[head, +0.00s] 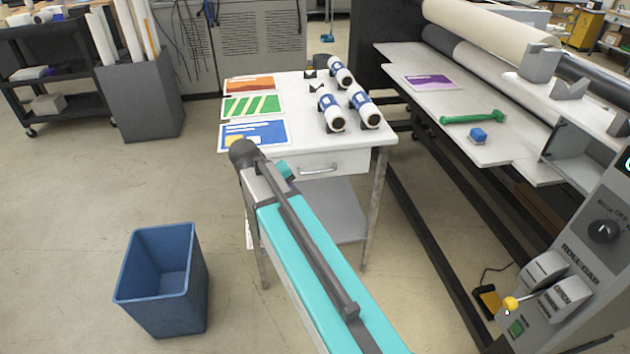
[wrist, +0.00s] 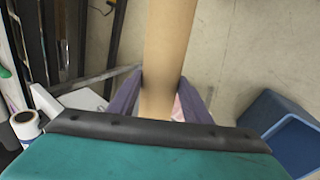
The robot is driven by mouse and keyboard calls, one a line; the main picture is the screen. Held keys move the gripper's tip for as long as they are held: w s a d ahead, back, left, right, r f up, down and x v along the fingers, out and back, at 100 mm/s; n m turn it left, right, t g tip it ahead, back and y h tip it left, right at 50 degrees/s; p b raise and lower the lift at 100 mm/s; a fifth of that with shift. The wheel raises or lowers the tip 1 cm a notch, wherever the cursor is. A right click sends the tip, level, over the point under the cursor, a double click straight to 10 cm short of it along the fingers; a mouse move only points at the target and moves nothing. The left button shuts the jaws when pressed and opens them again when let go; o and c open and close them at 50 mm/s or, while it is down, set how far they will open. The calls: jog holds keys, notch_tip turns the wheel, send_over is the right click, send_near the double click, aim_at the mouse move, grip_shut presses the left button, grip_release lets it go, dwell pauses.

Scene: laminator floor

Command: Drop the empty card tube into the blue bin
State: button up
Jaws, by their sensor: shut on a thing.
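The empty card tube (wrist: 168,45) is a plain brown cylinder running from the top of the wrist view down between my fingers. My gripper (wrist: 161,92) is shut on it, one purple finger at each side. Neither the tube nor the fingers can be made out in the head view, where my teal arm reaches toward the white table. The blue bin (head: 135,290) stands on the floor at lower left in the head view, open at the top, its visible inside empty. It also shows at the lower right of the wrist view (wrist: 262,108), apart from the tube.
A white side table (head: 310,138) holds colour prints and several white-and-blue rolls (head: 330,112). The laminator (head: 500,145) stands at right, with a green tool (head: 472,118) on its bed. A grey box of tubes (head: 140,100) stands behind. The floor around the bin is clear.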

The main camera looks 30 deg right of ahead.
jog(key=s+a+f, duration=0.4)
jog(key=a+f, duration=0.1)
jog(key=a, duration=0.4)
jog(key=shift+s, duration=0.15)
jog(key=shift+s, duration=0.1)
